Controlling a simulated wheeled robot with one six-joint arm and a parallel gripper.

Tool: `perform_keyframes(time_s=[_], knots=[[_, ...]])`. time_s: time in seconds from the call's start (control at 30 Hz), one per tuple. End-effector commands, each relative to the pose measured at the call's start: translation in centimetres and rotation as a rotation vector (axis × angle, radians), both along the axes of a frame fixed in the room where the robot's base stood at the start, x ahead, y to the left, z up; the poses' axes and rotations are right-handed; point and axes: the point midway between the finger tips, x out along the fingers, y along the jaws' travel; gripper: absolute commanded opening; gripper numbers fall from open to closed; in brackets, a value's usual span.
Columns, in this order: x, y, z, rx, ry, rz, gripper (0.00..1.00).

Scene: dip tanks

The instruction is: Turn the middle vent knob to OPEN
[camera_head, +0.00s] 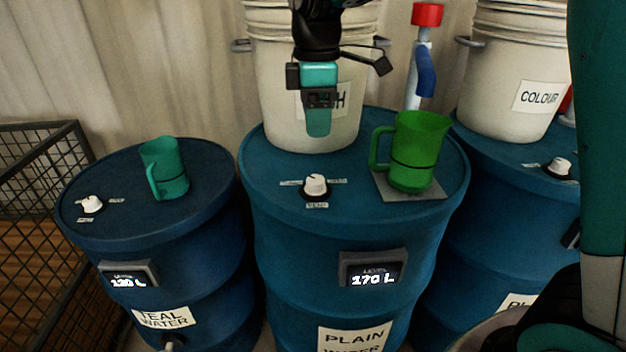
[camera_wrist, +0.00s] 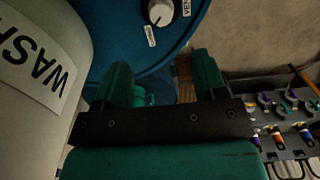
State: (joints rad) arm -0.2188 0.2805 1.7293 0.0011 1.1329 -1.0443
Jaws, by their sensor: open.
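The middle vent knob (camera_head: 316,186) is a white knob on a dark base, on top of the middle blue drum (camera_head: 270,205). Small labels sit around it, too small to read in the head view. In the wrist view the knob (camera_wrist: 161,12) is near the top edge, with a dark pointer line and a "VENT" label beside it. My gripper (camera_head: 318,122) hangs above and behind the knob, in front of the white "WASH" bucket (camera_head: 270,80). In the wrist view its two teal fingers (camera_wrist: 168,85) are spread apart with nothing between them. The gripper is apart from the knob.
A green jug (camera_head: 418,150) stands on a grey pad right of the knob. A teal jug (camera_head: 165,168) and another knob (camera_head: 91,204) are on the left drum. A red-topped pump (camera_head: 426,50) rises behind. The right drum has a knob (camera_head: 559,166) and a "COLOUR" bucket (camera_head: 505,75).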

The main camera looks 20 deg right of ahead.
Motion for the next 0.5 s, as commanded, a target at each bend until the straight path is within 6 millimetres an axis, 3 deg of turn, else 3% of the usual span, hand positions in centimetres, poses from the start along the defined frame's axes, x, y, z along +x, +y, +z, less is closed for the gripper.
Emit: perform_keyframes(time_s=[0.3, 0.5], knots=[[-0.2, -0.1, -7.5, 0.0, 0.005, -0.002, 0.65], [-0.1, -0.3, -11.0, 0.0, 0.002, -0.005, 0.65]])
